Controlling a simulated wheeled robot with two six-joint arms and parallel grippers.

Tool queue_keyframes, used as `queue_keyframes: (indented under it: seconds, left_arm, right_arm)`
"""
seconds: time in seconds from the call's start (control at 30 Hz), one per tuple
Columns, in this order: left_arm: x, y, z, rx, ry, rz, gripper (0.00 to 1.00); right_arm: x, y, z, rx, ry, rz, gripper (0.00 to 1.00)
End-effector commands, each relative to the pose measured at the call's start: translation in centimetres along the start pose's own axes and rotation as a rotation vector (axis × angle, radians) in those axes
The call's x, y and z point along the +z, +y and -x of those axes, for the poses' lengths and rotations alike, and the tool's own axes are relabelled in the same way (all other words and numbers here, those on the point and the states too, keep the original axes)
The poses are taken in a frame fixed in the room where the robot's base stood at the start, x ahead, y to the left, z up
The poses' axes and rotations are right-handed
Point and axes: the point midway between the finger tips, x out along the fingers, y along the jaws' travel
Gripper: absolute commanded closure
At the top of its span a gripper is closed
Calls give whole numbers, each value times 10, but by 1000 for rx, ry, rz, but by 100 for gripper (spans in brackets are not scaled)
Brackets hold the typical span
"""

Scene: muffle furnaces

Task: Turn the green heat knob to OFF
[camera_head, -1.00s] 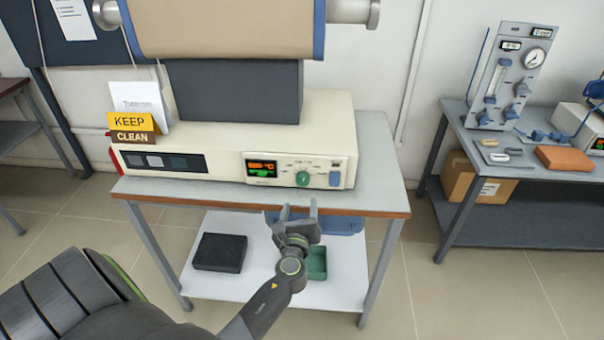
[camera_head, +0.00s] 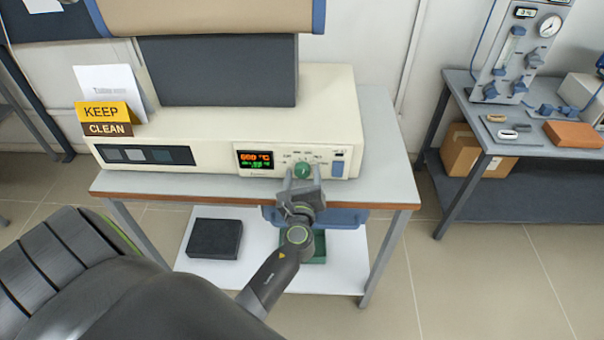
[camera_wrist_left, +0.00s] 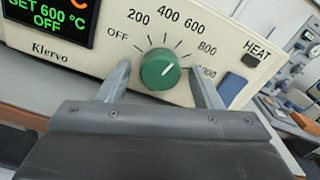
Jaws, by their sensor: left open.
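The green heat knob (camera_head: 302,171) is on the front panel of the cream furnace control unit (camera_head: 215,165). The OFF label (camera_wrist_left: 118,35) is at the dial's left. My left gripper (camera_head: 303,182) is open in front of the knob. In the left wrist view its fingers (camera_wrist_left: 160,88) stand on either side of the knob, with visible gaps; depth contact is unclear. My right gripper is not in view.
The display (camera_wrist_left: 48,18) reads SET 600 °C and OFF. A blue switch (camera_wrist_left: 232,88) sits right of the dial, near the right finger. The table's front edge (camera_head: 240,198) runs below the panel. A green tray (camera_head: 318,247) and a dark block (camera_head: 214,238) are on the lower shelf.

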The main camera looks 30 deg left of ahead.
Motion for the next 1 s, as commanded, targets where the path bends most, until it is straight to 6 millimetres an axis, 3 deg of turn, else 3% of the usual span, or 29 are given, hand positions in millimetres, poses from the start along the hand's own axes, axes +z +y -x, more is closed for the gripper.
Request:
queue_keyframes:
  seconds: [0.1,0.43,0.77,1.0]
  left_arm:
    - [0,0,0,0,0,0,43]
    - [0,0,0,0,0,1,85]
    - [-1,0,0,-1,-1,51,85]
    - [-2,0,0,-2,-2,203,85]
  right_arm:
    - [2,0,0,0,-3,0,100]
    - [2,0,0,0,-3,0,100]
    - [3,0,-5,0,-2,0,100]
    - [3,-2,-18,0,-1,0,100]
